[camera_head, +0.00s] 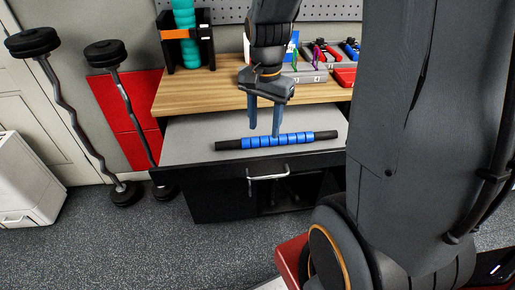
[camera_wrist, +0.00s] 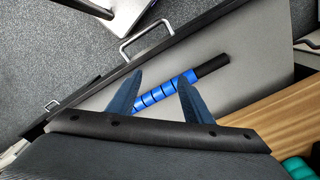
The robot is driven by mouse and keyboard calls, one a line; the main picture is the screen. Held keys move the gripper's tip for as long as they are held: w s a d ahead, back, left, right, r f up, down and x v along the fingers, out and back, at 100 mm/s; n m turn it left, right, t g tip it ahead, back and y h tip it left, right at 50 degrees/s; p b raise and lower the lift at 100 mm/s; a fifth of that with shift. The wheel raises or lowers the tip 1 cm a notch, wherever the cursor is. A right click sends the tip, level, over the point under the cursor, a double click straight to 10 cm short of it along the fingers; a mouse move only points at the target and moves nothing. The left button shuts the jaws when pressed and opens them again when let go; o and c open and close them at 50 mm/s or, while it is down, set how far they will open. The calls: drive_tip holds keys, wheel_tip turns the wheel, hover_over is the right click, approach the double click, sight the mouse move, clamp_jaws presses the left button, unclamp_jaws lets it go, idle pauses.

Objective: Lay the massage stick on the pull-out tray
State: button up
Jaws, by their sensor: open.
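The massage stick (camera_head: 292,139) has blue beaded rollers and black end grips. It lies flat on the grey pull-out tray (camera_head: 195,138), near the tray's front edge and roughly along it. My gripper (camera_head: 264,133) is open, pointing down behind and above the stick's middle. In the wrist view, the stick (camera_wrist: 165,93) runs diagonally past my gripper's fingertips (camera_wrist: 160,82), and its near end is hidden behind one finger. I cannot tell whether the fingers touch it. The bare tray surface (camera_wrist: 255,75) also shows there.
A wooden worktop (camera_head: 205,92) sits behind and above the tray. It carries a black rack (camera_head: 188,55) with a teal roller (camera_head: 185,22) and a grey organizer (camera_head: 305,73). A metal handle (camera_head: 267,177) juts from the cabinet front. Curl bars (camera_head: 120,85) lean at left.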

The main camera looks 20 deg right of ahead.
drive_tip(key=s+a+f+n, duration=0.1)
drive_tip(key=s+a+n, duration=0.5)
drive_tip(key=n, duration=0.5)
drive_tip(key=shift+s+a+f, duration=0.15)
drive_tip(key=shift+s+a, duration=0.15)
drive_tip(key=shift+s, duration=0.95)
